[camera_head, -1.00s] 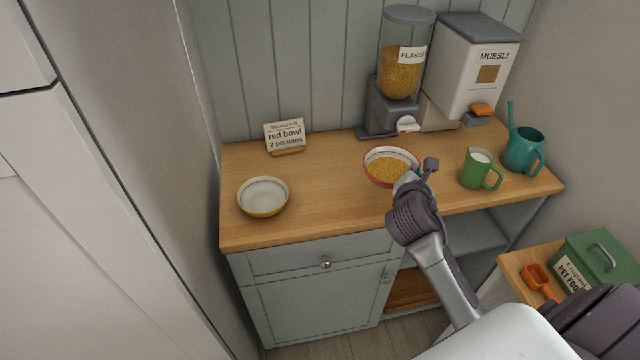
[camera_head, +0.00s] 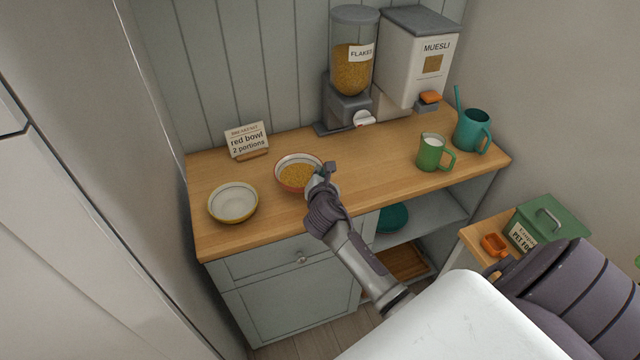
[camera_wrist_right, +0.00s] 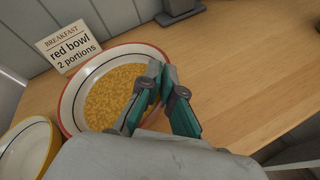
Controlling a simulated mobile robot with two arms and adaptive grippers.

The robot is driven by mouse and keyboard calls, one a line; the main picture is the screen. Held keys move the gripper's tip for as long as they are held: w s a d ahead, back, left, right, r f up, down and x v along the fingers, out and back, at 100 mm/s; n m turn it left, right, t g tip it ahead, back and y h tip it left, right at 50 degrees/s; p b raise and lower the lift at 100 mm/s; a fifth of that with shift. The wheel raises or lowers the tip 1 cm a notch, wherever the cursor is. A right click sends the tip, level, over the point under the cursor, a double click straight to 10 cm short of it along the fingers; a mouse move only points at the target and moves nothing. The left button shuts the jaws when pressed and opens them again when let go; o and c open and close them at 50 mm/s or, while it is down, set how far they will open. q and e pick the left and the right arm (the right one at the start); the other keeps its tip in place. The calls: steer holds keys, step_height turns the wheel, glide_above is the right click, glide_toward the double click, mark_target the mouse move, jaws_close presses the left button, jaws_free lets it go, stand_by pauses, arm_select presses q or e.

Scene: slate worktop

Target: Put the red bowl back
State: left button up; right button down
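The red bowl (camera_head: 288,184), white inside with a red rim band, is filled with golden flakes and is over the wooden worktop beside the yellow bowl. In the wrist view the red bowl (camera_wrist_right: 72,97) has its rim between the teal-padded fingers of my right gripper (camera_wrist_right: 163,95), one inside and one outside. In the head view my right gripper (camera_head: 320,176) is at the bowl's right front rim. Whether the bowl touches the worktop is hard to tell. My left gripper is not in view.
An empty yellow bowl (camera_head: 233,203) stands left; a "red bowl 2 portions" card (camera_head: 247,140) is behind. The flakes dispenser (camera_head: 352,70) and muesli dispenser (camera_head: 414,60) stand at the back. A green jug (camera_head: 430,153) and teal watering can (camera_head: 472,131) are right. The worktop's middle is clear.

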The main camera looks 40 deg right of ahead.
steer(key=shift+f, duration=1.95)
steer(key=shift+f, duration=0.15)
steer(key=c, duration=1.3)
jaws_free()
